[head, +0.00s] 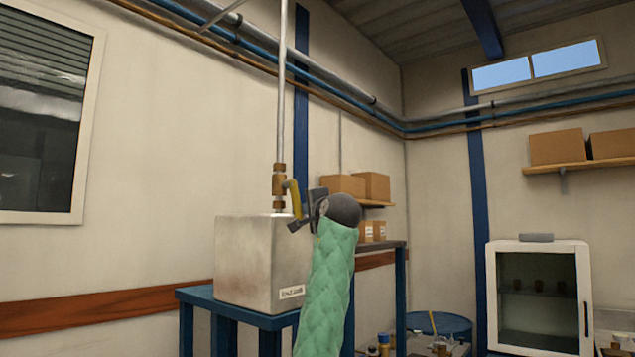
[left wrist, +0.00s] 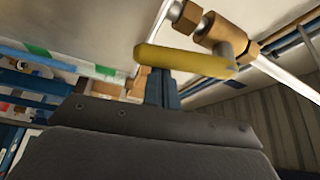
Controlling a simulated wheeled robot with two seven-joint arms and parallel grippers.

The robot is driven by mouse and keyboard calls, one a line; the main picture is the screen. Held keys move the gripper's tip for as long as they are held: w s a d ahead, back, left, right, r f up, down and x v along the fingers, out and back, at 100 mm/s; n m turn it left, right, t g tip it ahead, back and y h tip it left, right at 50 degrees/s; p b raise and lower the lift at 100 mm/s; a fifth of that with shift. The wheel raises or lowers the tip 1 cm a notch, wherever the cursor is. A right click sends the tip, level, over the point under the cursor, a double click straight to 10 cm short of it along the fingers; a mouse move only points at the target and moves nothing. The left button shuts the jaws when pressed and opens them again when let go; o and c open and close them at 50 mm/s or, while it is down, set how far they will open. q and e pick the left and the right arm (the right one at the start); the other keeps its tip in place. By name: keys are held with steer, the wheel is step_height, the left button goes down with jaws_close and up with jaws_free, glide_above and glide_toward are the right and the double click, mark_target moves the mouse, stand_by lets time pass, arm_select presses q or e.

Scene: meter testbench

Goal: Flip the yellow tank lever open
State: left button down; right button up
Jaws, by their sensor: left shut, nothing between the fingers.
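The yellow lever (head: 294,199) hangs down beside the brass valve (head: 279,186) on the vertical pipe above the metal tank (head: 257,264). In the left wrist view the yellow lever (left wrist: 185,61) lies across the picture, joined to the brass valve (left wrist: 205,27). My left gripper (head: 296,224) is shut and empty, its tip close to the lever's lower end. In the left wrist view the gripper (left wrist: 160,88) is close by the lever; whether they touch I cannot tell. My right gripper is not in view.
The tank stands on a blue table (head: 196,295). A shelf with cardboard boxes (head: 372,187) is behind my arm. A white glass-door cabinet (head: 539,296) stands at right.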

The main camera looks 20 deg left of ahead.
arm_select(q)
steer(key=shift+s+a+f+m+g, duration=0.15)
steer(key=shift+s+a+m, duration=0.05)
steer(key=shift+s+m, duration=0.2)
steer(key=shift+s+a+f+m+g, duration=0.15)
steer(key=shift+s+m, duration=0.15)
steer(key=shift+s, duration=0.15)
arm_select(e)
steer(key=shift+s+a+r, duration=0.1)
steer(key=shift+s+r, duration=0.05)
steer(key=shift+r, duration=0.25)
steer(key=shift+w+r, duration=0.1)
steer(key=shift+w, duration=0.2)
